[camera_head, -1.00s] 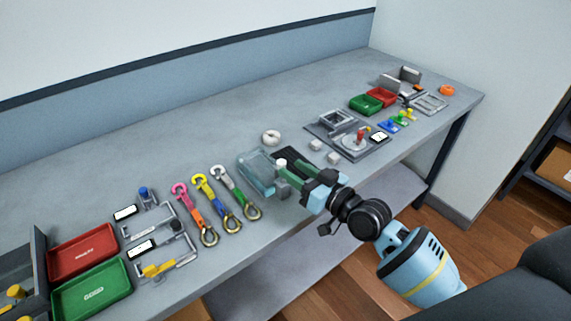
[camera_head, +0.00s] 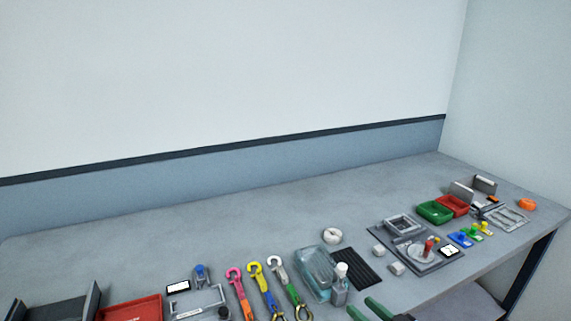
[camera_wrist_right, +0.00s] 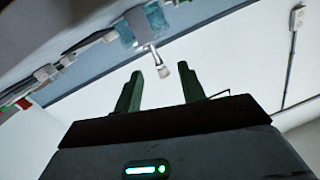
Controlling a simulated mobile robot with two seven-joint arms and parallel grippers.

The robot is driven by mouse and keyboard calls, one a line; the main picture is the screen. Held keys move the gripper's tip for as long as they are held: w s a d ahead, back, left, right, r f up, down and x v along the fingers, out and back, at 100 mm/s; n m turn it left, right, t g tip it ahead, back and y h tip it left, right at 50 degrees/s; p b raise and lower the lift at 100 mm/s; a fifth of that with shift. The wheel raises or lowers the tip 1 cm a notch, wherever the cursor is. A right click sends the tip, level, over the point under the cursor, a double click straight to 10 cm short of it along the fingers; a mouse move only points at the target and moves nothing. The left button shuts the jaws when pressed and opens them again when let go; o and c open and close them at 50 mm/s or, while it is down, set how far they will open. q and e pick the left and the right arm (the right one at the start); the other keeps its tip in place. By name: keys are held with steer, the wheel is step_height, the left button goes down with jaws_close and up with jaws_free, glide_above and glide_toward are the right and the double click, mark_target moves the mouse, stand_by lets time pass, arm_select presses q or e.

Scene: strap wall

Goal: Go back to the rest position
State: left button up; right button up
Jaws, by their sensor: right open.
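My right gripper (camera_head: 369,309) shows only as green fingers at the bottom edge of the head view. In the right wrist view my right gripper (camera_wrist_right: 160,78) is open, with nothing between its two green fingers. A small clear bottle with a white cap (camera_head: 341,284) stands upright beyond the fingers, apart from them, beside a clear teal case (camera_head: 317,268). The rest of my right arm is out of the head view. My left gripper is in neither view.
The long grey bench (camera_head: 240,232) runs along the wall. Colored hook straps (camera_head: 263,290), a red tray (camera_head: 133,309), a black mat (camera_head: 357,268), a fixture plate (camera_head: 416,249) and a green bin (camera_head: 434,211) stand on it. The back strip of the bench is clear.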

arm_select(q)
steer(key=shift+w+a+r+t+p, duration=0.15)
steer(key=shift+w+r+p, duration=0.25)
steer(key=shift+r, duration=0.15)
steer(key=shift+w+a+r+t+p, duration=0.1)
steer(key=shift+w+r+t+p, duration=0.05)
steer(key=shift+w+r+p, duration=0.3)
arm_select(e)
steer(key=s+f+g+h, duration=0.3)
steer(key=s+f, duration=0.8)
steer(key=s, duration=0.4)
steer(key=s+f+m+g+h, duration=0.1)
steer(key=s+f+g+h, duration=0.1)
steer(key=s+f, duration=0.9)
steer(key=s+g, duration=0.1)
steer(key=s, duration=0.4)
steer(key=shift+s+d+f+g+h, duration=0.2)
steer(key=shift+d+f+g+h, duration=0.1)
steer(key=shift+d+f+h, duration=0.1)
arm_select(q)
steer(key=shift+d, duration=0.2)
